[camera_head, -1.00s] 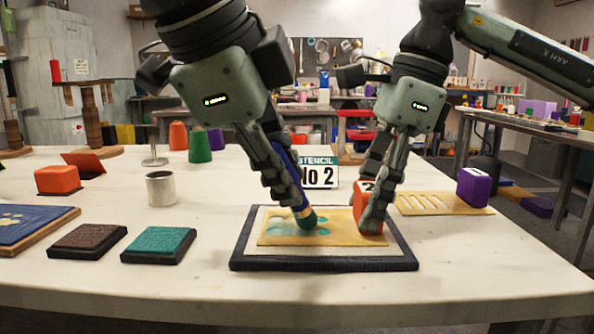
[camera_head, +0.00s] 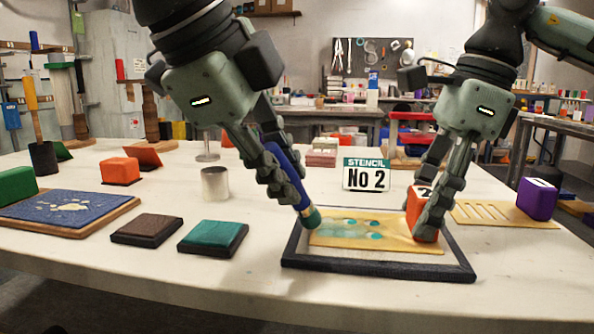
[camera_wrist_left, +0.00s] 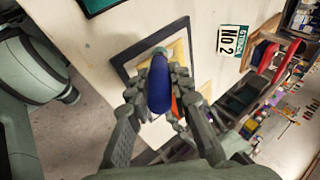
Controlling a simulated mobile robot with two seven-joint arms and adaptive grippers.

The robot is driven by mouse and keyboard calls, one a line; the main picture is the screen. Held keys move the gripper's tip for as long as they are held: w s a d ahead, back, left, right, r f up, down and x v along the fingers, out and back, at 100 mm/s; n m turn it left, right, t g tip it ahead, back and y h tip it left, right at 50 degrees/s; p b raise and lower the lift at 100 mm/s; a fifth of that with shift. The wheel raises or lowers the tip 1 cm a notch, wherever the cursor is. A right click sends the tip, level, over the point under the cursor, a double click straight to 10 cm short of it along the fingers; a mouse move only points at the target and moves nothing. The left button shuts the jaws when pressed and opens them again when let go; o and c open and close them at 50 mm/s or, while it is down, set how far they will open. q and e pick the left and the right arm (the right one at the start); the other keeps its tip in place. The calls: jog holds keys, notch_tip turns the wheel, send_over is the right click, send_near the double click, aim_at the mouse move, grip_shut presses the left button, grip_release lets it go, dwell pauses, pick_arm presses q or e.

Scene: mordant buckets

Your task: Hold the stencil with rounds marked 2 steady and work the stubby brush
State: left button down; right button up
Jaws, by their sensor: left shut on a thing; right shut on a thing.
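The yellow stencil with rounds (camera_head: 335,241) lies flat in a dark-framed pad (camera_head: 365,264); teal colour shows in its rounds. My right gripper (camera_head: 427,215) is shut on the orange block marked 2 (camera_head: 414,207), which stands on the stencil's right end. My left gripper (camera_head: 291,186) is shut on the stubby brush (camera_head: 287,166), which has a blue handle and teal bristles. The brush tilts, with its bristles at the stencil's upper left corner; I cannot tell if they touch. In the left wrist view the blue handle (camera_wrist_left: 160,88) hides most of the stencil.
A "STENCIL No 2" sign (camera_head: 366,175) stands behind the frame. A slotted stencil (camera_head: 480,213) with a purple block (camera_head: 537,198) lies to the right. Teal (camera_head: 212,238) and brown (camera_head: 147,229) pads and a metal cup (camera_head: 215,184) stand left, with bare table between.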

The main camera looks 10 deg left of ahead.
pick_arm(q)
jog(key=shift+w, duration=0.75)
jog(key=shift+d, duration=3.2)
jog(key=a, duration=0.9)
jog(key=shift+a, duration=0.35)
jog(key=shift+r, duration=2.95)
jog(key=shift+r, duration=1.5)
